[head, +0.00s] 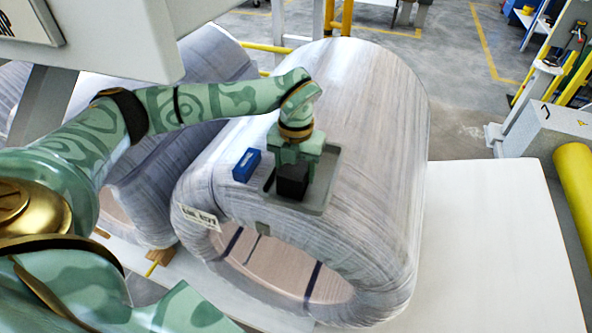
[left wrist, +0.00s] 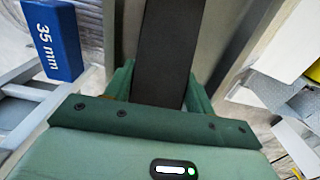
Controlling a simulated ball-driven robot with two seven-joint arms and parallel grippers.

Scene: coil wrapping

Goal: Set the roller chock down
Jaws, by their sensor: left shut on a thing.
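The roller chock, a black block (head: 293,181), is between the fingers of my left gripper (head: 297,163), which points down over the top of the wrapped coil (head: 370,110). In the left wrist view the black block (left wrist: 165,45) runs away between the two green fingers (left wrist: 160,90). Below it is a shallow grey tray (head: 325,188) on the coil. I cannot tell whether the block touches the tray floor. My right gripper is not in view.
A blue block (head: 246,165), marked 35 mm in the left wrist view (left wrist: 52,38), lies on the coil just left of the tray. Another wrapped coil (head: 150,165) stands to the left. A bare white surface (head: 490,240) extends at right, with a yellow roller (head: 577,185) beyond.

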